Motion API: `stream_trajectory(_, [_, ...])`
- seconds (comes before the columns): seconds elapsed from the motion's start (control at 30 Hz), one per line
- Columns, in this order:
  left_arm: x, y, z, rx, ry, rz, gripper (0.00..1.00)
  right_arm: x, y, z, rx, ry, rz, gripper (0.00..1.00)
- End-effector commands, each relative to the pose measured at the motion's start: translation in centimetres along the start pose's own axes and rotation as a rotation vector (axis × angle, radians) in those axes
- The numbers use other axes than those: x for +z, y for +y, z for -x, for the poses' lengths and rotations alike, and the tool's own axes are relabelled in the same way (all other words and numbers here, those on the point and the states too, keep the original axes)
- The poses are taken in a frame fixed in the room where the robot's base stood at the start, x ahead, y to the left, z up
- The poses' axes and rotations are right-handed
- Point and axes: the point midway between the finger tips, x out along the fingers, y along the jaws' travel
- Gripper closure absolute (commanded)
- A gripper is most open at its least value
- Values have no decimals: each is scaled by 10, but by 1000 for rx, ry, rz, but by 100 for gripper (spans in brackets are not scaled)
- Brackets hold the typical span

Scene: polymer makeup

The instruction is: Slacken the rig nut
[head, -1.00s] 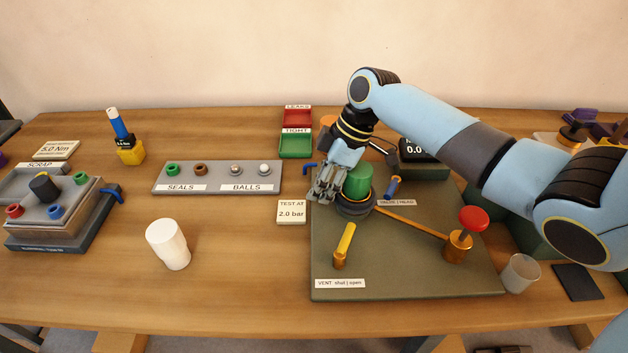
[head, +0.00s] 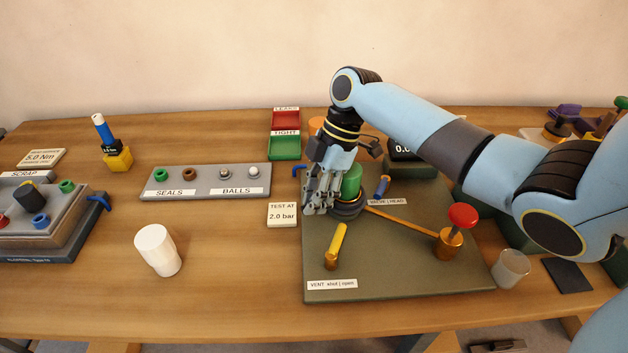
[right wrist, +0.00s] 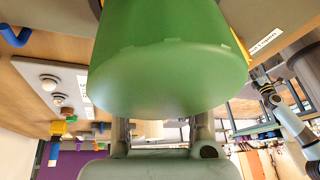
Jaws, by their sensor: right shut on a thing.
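On the green-grey rig plate (head: 400,270), a green cylinder (head: 351,180) stands upright in a dark round collar (head: 347,207), which looks to be the rig nut. My right gripper (head: 320,208) comes down on the left side of the cylinder, its fingertips low at the collar. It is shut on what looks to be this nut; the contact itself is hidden. In the right wrist view the green cylinder (right wrist: 168,60) fills the upper middle and covers the ends of the fingers. My left gripper is out of view.
A yellow vent lever (head: 337,240) and a red-topped knob (head: 462,216) stand on the plate, with a copper bar (head: 400,221) between collar and knob. A white cup (head: 158,250) and clear cup (head: 510,268) stand nearby. The table's front left is clear.

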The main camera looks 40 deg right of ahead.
Motion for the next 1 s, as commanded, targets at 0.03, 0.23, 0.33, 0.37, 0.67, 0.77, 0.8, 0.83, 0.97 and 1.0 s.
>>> stream_trajectory(0.03, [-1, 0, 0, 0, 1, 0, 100, 0, 0, 0, 0, 0, 0, 100])
stream_trajectory(0.23, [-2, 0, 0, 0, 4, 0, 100, 0, 0, 0, 1, 0, -1, 77])
stream_trajectory(0.33, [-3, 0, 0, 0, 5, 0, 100, 0, 0, 0, 1, 0, -1, 64])
stream_trajectory(0.37, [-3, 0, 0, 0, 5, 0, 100, 0, 0, 0, 1, 0, -1, 61])
stream_trajectory(0.67, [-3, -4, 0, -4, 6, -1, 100, 0, 0, 3, 2, -1, -1, 61])
stream_trajectory(0.77, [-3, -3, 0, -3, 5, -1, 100, 1, 1, 14, 5, -1, -1, 61])
stream_trajectory(0.8, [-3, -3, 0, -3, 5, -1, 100, 1, 1, 20, 4, -2, -1, 61])
stream_trajectory(0.83, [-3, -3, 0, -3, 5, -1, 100, 1, 1, 26, 5, -3, 1, 61])
stream_trajectory(0.97, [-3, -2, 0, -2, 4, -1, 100, 1, 1, 57, 5, -4, 1, 61])
stream_trajectory(1.0, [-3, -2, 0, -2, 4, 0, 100, 1, 1, 66, 4, -4, 1, 61])
